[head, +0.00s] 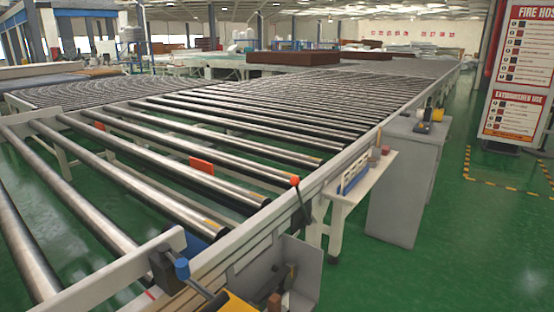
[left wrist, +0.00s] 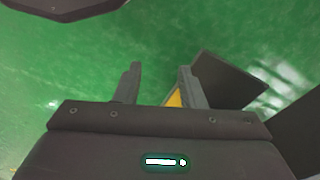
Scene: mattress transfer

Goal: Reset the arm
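My left gripper (left wrist: 160,85) shows in the left wrist view with its two dark fingers apart and nothing between them. It is over the green floor (left wrist: 90,60). Neither of my grippers shows in the head view, and no arm is clearly seen there. My right gripper is not seen in either view.
A long roller conveyor (head: 330,180) fills the middle of the head view. A grey cabinet (head: 405,190) stands at its right side. A fire-hose sign board (head: 515,75) stands at the right. Brown mattress-like slabs (head: 300,58) lie farther back. Green floor is clear at the right.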

